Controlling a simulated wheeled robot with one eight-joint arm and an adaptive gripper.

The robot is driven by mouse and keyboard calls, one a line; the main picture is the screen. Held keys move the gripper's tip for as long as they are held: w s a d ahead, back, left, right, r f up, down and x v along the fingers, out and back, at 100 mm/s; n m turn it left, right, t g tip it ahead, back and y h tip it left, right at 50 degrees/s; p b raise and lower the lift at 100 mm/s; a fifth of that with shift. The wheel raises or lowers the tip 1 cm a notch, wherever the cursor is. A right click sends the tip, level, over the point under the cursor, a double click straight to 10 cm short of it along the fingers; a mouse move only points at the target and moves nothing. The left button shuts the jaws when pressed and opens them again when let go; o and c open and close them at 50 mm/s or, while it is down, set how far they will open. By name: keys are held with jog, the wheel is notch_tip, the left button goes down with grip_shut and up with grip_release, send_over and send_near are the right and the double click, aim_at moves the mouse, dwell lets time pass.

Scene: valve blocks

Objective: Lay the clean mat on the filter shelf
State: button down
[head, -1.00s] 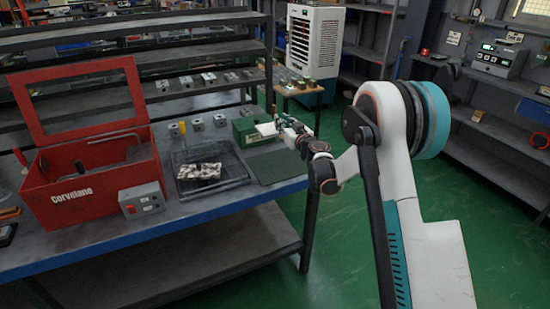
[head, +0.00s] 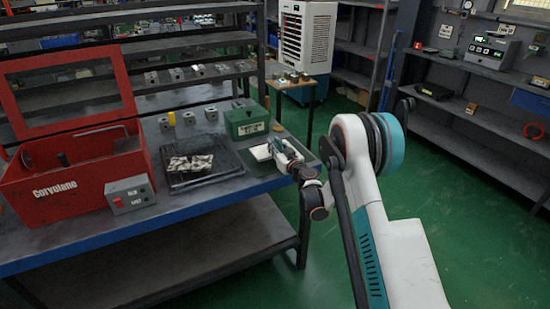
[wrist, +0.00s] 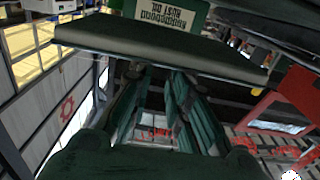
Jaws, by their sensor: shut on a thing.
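My gripper (head: 278,152) is over the right end of the blue-edged bench. In the wrist view a broad, dark slab (wrist: 160,45) spans the space beyond the fingers, in shadow. A white mat with black stains (head: 190,162) lies in a black tray (head: 215,176).
A green box (head: 246,122) stands behind my gripper, with small metal blocks (head: 190,118) beside it. A grey switch box (head: 130,194) sits before the washer. Racks (head: 190,55) stand behind the bench. Green floor (head: 450,225) is free at the right.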

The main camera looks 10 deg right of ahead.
jog(key=shift+f+b, duration=0.7)
jog(key=shift+f, duration=1.3)
jog(key=shift+f, duration=0.1)
jog(key=c, duration=1.5)
grip_release()
